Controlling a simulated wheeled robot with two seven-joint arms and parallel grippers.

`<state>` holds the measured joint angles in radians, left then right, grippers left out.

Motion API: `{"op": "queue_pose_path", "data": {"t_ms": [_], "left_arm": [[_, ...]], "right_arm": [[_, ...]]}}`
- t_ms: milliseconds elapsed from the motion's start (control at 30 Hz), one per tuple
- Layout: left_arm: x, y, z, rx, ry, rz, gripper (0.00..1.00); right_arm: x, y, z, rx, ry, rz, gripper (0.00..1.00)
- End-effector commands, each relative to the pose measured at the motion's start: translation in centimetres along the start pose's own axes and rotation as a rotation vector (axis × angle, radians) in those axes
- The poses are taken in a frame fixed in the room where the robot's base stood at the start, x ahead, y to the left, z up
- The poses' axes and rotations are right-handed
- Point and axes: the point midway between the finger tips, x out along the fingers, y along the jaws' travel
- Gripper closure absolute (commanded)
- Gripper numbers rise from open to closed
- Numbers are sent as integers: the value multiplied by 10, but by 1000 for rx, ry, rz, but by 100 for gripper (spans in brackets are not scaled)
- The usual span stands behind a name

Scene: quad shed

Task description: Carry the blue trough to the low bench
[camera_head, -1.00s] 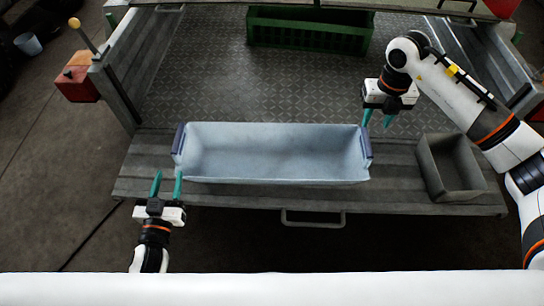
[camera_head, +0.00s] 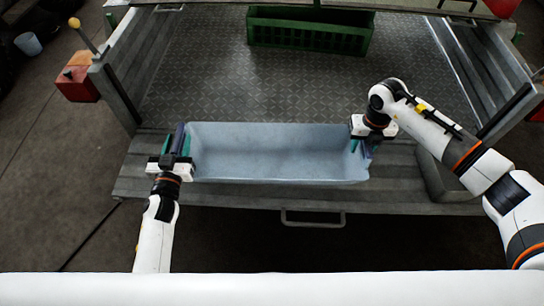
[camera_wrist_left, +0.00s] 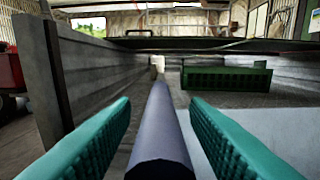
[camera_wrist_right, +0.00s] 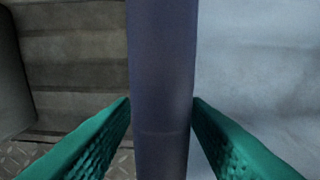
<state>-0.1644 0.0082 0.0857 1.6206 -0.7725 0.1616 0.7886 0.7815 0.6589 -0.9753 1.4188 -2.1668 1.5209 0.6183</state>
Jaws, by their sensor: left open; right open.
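The blue trough (camera_head: 275,152) is a long pale-blue open box with a dark handle at each end. It rests on the grey slatted edge of a metal platform and looks empty. My left gripper (camera_head: 175,147) is open at its left handle; in the left wrist view the dark handle bar (camera_wrist_left: 161,135) lies between the teal fingers, not gripped. I cannot tell which surface is the low bench.
A green crate (camera_head: 309,32) stands at the back of the platform. A grey bin (camera_head: 436,178), partly hidden by my right arm, sits right of the trough. A red box with a lever (camera_head: 77,84) is at the left side wall. The ribbed platform floor (camera_head: 290,90) behind the trough is clear.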

Motion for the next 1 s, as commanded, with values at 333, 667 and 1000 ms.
{"op": "queue_pose_path", "data": {"t_ms": [333, 667, 1000], "left_arm": [[5, 0, 0, 1, 1, 0, 58], [5, 0, 0, 0, 1, 0, 100], [5, 0, 0, 0, 0, 0, 100]], "right_arm": [[5, 0, 0, -1, 0, -1, 59], [5, 0, 0, 0, 0, -1, 100], [5, 0, 0, 0, 0, -1, 100]]}}
